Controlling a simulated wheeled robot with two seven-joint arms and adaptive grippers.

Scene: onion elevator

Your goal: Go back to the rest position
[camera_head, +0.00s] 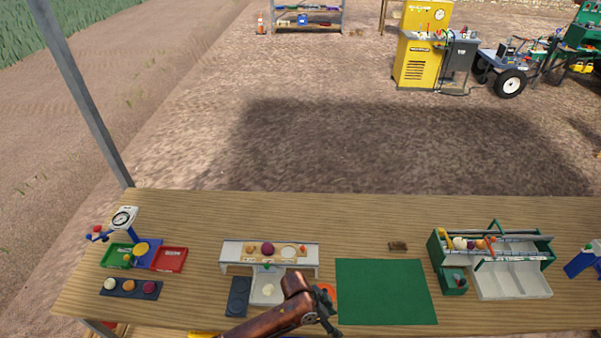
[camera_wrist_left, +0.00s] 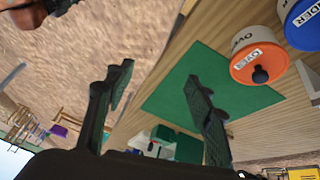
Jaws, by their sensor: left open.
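My left gripper (camera_head: 326,307) is over the front of the wooden table, at the end of a copper-brown arm. In the left wrist view its two dark fingers (camera_wrist_left: 163,95) stand wide apart with nothing between them. The green mat (camera_head: 387,295) lies to its right and also shows beyond the fingers (camera_wrist_left: 180,95). An orange round container marked OVER (camera_wrist_left: 258,62) is beside it, partly hidden by the gripper in the head view (camera_head: 331,291). My right gripper is in neither view.
A white stand (camera_head: 230,253) holds several onion-like items behind the gripper. A white tray (camera_head: 268,297) with a pale item is close on the left. At far left are a dial scale (camera_head: 123,218), a red tray (camera_head: 170,259) and a green tray. A green-sided bin (camera_head: 513,284) stands at right.

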